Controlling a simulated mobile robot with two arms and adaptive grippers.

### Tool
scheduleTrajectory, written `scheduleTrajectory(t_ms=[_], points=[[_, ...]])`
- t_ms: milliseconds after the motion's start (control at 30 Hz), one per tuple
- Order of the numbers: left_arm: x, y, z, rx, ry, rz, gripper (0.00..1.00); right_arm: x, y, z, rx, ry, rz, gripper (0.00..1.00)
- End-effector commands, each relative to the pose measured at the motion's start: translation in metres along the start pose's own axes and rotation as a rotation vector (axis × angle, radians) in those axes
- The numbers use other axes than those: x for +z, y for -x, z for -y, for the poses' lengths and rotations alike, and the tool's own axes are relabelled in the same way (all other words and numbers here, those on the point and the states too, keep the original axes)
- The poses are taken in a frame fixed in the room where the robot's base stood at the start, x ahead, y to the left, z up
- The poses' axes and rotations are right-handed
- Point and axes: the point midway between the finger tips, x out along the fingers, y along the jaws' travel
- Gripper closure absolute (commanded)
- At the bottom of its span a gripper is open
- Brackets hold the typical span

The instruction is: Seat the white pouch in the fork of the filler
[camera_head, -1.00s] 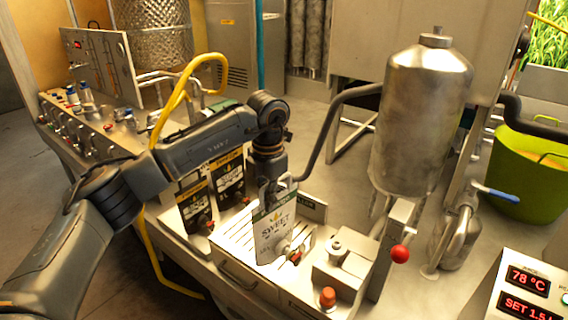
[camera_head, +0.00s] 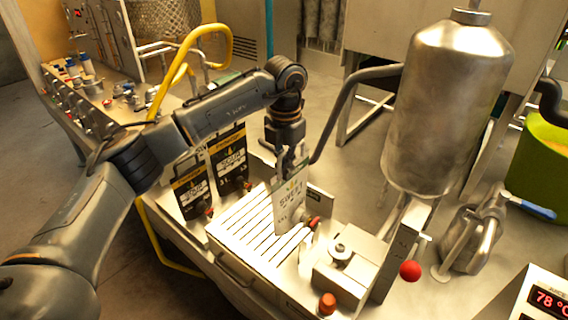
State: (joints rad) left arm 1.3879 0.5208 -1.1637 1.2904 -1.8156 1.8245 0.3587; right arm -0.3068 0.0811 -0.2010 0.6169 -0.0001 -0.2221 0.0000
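The white pouch (camera_head: 291,203), with dark lettering and a red-capped spout at its lower right, hangs roughly upright beneath my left gripper (camera_head: 287,164). The gripper is shut on its top edge; the fingertips are small and partly hidden. The pouch is in front of the right part of the slatted rack (camera_head: 250,229); I cannot tell its height above it. The filler, with its steel tank (camera_head: 446,105), stands to the right, apart from the pouch. Its fork cannot be made out clearly. My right gripper is not in view.
Two black-and-yellow pouches (camera_head: 190,190) (camera_head: 231,163) stand left of the rack. A dark hose (camera_head: 345,110) arches behind the pouch. A green tub (camera_head: 540,165) is at right.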

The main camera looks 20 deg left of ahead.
Motion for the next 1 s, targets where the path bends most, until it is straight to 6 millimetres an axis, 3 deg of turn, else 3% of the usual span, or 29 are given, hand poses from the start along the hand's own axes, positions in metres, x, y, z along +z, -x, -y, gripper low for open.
scheduleTrajectory(t_ms=[167, 500, 1000], points=[[0.0, -0.009, 0.008, 0.0, -0.002, 0.0, 1.0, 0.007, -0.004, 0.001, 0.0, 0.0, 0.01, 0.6], [0.0, -0.021, 0.024, -0.001, -0.001, 0.0, 1.0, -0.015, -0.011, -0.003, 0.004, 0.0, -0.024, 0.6], [0.0, -0.053, 0.022, 0.0, -0.001, -0.001, 1.0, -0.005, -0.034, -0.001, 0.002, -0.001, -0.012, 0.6]])
